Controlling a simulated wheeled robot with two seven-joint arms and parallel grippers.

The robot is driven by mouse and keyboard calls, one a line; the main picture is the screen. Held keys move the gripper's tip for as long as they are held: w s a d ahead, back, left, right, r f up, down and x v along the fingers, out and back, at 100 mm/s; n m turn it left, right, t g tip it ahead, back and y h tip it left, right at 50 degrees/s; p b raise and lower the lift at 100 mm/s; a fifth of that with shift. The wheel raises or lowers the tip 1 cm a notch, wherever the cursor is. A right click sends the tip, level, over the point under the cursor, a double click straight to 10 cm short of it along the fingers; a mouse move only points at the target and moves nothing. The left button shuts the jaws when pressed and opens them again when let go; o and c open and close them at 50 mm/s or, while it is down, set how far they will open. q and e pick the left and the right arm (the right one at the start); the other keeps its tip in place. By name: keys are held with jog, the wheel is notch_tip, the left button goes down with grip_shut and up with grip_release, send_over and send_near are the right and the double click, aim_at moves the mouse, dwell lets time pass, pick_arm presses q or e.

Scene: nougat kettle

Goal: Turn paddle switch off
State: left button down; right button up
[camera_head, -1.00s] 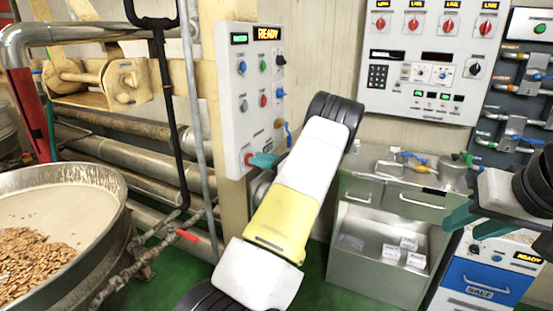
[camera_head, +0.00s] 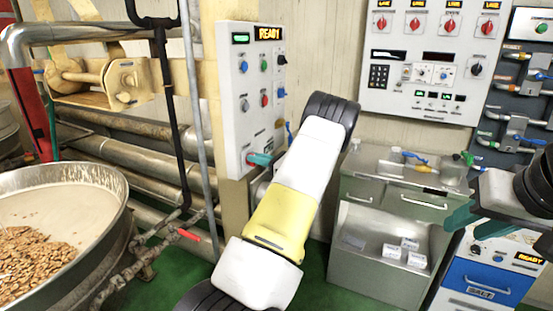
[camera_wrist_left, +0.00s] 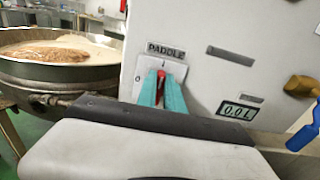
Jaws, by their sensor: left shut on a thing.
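The paddle switch is a small red knob (camera_wrist_left: 161,88) under the PADDLE label on the white control panel (camera_head: 236,120). In the left wrist view it looks roughly upright, below the I mark, with the 0 mark to its left. My left gripper (camera_wrist_left: 162,75) is shut on it, one teal finger on each side.
A large kettle (camera_head: 118,215) with a pale mass and nuts stands at the left. A pipe with a red-handled valve (camera_head: 188,236) runs near it. A steel cabinet (camera_head: 385,285) and a second panel (camera_head: 425,100) stand right of my left arm.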

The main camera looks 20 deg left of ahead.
pick_arm(q)
jog(key=n, duration=0.6)
jog(key=s+n, duration=0.1)
jog(key=n, duration=0.2)
jog(key=shift+f, duration=0.2)
jog(key=n, duration=0.4)
jog(key=shift+f+n, duration=0.25)
jog(key=shift+n, duration=0.05)
jog(key=shift+s+f+n, duration=0.1)
jog(key=shift+f+n, duration=0.1)
jog(key=shift+n, duration=1.7)
jog(key=c, duration=1.5)
grip_release()
jog(key=shift+o, duration=0.2)
